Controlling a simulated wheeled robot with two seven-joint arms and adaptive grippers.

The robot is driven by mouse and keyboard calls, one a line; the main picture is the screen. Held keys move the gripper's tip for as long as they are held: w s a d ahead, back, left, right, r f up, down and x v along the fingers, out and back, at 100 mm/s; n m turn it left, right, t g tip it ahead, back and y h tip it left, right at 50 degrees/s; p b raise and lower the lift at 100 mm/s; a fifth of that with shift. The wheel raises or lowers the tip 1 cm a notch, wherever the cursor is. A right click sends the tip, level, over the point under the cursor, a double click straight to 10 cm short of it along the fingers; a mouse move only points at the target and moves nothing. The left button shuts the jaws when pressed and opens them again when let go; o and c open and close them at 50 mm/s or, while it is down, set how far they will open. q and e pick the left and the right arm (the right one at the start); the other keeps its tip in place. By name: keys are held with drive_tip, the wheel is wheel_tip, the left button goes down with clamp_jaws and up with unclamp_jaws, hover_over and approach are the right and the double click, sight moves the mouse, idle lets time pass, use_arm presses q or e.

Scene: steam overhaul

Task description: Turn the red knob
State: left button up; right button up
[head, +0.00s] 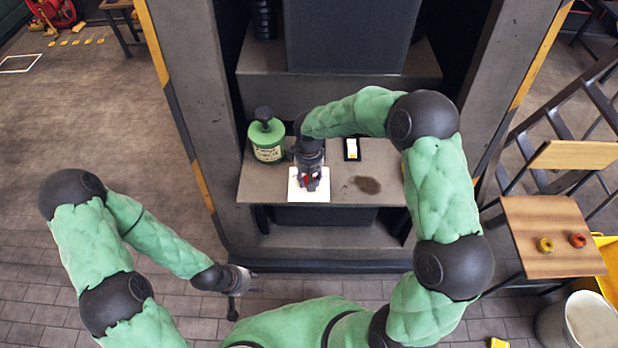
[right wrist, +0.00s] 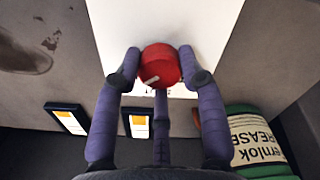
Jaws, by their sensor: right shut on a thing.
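The red knob (right wrist: 160,66) is round with a white mark and sits on a white plate (right wrist: 115,25) in the right wrist view. In the head view the white plate (head: 297,192) lies on the grey shelf, and only a little red of the knob (head: 308,178) shows. My right gripper (right wrist: 160,72) has its purple-grey fingers around the knob, touching its sides, with a third finger at its near side. My left gripper (head: 236,292) hangs low at the left, away from the shelf, and its finger opening is too small to tell.
A green grease can (head: 267,150) stands on the shelf (head: 390,170) just left of my right gripper; it also shows in the right wrist view (right wrist: 258,142). A black-framed label (head: 352,149) and a dark stain (head: 367,185) lie to the right. A wooden chair (head: 552,235) stands at right.

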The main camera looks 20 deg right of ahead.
drive_tip(key=shift+s+m, duration=0.1)
drive_tip(key=shift+m, duration=1)
drive_tip(key=o, duration=1.1)
drive_tip(key=shift+o, duration=0.2)
wheel_tip(320, 180, up, 12)
